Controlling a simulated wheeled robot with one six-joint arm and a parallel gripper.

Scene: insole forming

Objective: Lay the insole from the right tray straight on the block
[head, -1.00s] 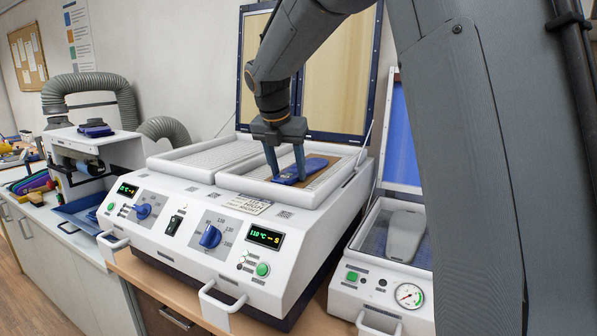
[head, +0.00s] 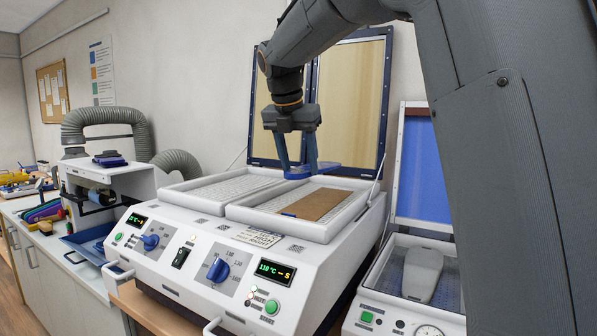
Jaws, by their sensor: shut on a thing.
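My gripper (head: 299,170) is shut on a blue insole (head: 326,170) and holds it in the air above the right tray (head: 243,214) of the white heater. The insole looks roughly level, seen nearly edge-on, and one finger hides part of it. The right tray holds a brown sheet (head: 318,204) with a thin blue strip at its near left edge. The block (head: 423,274) is grey and foot-shaped. It lies bare in the open press at the right, well to the right of and nearer than my gripper.
The heater's raised lid (head: 345,100) stands close behind my gripper. The press's blue lid (head: 424,170) is up behind the block. The left tray (head: 180,195) looks empty. A machine with a grey hose (head: 100,118) stands at the left.

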